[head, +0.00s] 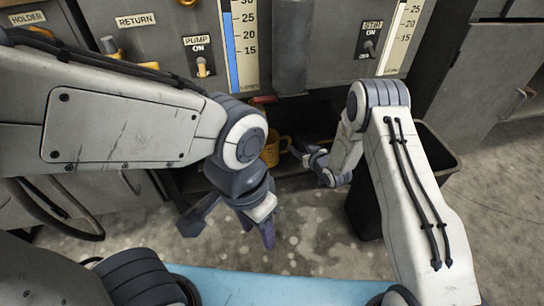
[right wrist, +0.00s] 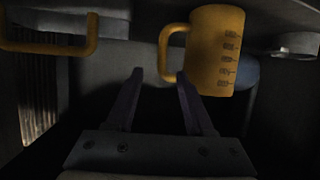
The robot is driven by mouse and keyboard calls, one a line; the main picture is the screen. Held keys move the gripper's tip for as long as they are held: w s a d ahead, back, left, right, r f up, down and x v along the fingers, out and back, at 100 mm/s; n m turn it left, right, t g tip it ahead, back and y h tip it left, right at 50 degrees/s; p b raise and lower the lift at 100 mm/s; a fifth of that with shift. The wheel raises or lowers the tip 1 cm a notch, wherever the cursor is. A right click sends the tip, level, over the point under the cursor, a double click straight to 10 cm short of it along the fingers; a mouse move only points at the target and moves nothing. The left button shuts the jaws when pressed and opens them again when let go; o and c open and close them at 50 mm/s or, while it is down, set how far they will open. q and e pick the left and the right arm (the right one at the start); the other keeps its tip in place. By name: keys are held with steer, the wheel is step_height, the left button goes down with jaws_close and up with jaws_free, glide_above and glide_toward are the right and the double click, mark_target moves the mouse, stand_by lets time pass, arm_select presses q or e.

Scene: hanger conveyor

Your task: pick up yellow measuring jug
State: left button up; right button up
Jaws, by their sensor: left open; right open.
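The yellow measuring jug (head: 271,152) stands in the dark opening under the panel in the head view, partly hidden by my left arm. In the right wrist view the jug (right wrist: 218,50) is upright, with dark marks on its side and its handle on the left. My right gripper (right wrist: 160,74) is open; the jug's handle appears between its fingertips, and I cannot tell whether they touch. In the head view my right gripper (head: 306,151) reaches into the opening just right of the jug. My left gripper (head: 232,226) is open and empty over the floor.
A yellow bar-shaped handle (right wrist: 93,38) is at upper left in the right wrist view, and a grey ring-like thing (right wrist: 296,45) at right. A dark bin (head: 438,148) stands right of my right arm. The control panel (head: 330,50) rises above the opening.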

steer(key=b+x, duration=0.1)
steer(key=x, duration=0.1)
steer(key=b+x, duration=0.1)
steer(key=x, duration=0.1)
steer(key=shift+f, duration=0.25)
steer(key=shift+w+a+f+b, duration=0.15)
steer(key=shift+w+a+b, duration=0.15)
steer(key=shift+w+b, duration=0.1)
steer(key=b+x, duration=0.4)
steer(key=shift+w+a+f, duration=0.1)
steer(key=shift+a+f, duration=0.05)
steer(key=shift+f, duration=0.15)
steer(key=shift+w+a, duration=0.15)
steer(key=shift+w, duration=0.15)
jaws_close()
steer(key=shift+r, duration=0.1)
